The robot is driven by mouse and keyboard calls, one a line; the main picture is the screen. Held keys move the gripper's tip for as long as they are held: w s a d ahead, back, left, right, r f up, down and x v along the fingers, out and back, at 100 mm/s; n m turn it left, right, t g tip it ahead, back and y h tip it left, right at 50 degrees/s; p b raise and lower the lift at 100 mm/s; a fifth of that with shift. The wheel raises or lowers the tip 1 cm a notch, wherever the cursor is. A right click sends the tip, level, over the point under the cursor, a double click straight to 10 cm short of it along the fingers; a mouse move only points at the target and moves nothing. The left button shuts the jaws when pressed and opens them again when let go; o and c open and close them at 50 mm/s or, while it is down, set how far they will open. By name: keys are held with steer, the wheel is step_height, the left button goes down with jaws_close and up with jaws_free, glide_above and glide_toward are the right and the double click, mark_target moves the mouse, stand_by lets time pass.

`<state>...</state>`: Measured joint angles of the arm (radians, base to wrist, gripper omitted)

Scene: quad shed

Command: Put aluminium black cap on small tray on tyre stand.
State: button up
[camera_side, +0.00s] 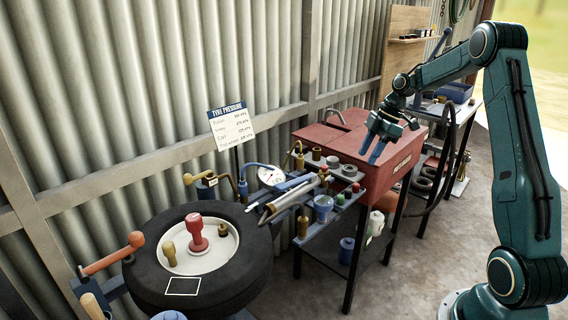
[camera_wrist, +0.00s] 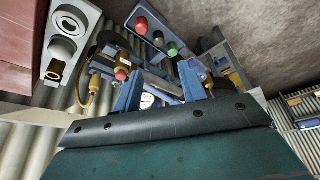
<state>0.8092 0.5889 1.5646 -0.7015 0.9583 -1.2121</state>
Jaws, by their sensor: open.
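My gripper (camera_side: 371,150) is open and empty, above the red cart top in the side view. Its two blue fingers stand apart in the wrist view (camera_wrist: 161,84). A grey strip tray on the cart's near edge holds a brass piece (camera_side: 316,154), a grey cap (camera_side: 333,161) and a grey ring-shaped cap with a dark centre (camera_side: 349,170). The ring-shaped cap shows at upper left in the wrist view (camera_wrist: 69,21), with the grey cap (camera_wrist: 61,48) beside it. I cannot tell which is the aluminium black cap. I cannot pick out the small tray for certain.
The tyre (camera_side: 150,275) lies flat at lower left, with a red knob (camera_side: 196,232) and brass pieces on its white hub. A blue-grey tray with red (camera_side: 356,187) and green (camera_side: 340,198) caps, a gauge (camera_side: 271,177) and tools crowd the space between tyre and cart (camera_side: 405,160).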

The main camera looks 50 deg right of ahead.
steer(key=s+a+r+m+t+h, duration=0.1)
steer(key=s+a+r+m, duration=0.2)
steer(key=a+r, duration=0.45)
steer(key=s+a+r+m+h, duration=0.15)
steer(key=s+a+r, duration=0.3)
steer(key=a, duration=0.65)
steer(key=s+a+m+t, duration=0.1)
steer(key=s+a+m, duration=0.2)
steer(key=s, duration=0.5)
steer(key=s+a+m+t+h, duration=0.1)
steer(key=s+a+m, duration=0.3)
steer(key=s, duration=0.3)
steer(key=shift+s+a, duration=0.4)
steer(key=shift+a, duration=0.2)
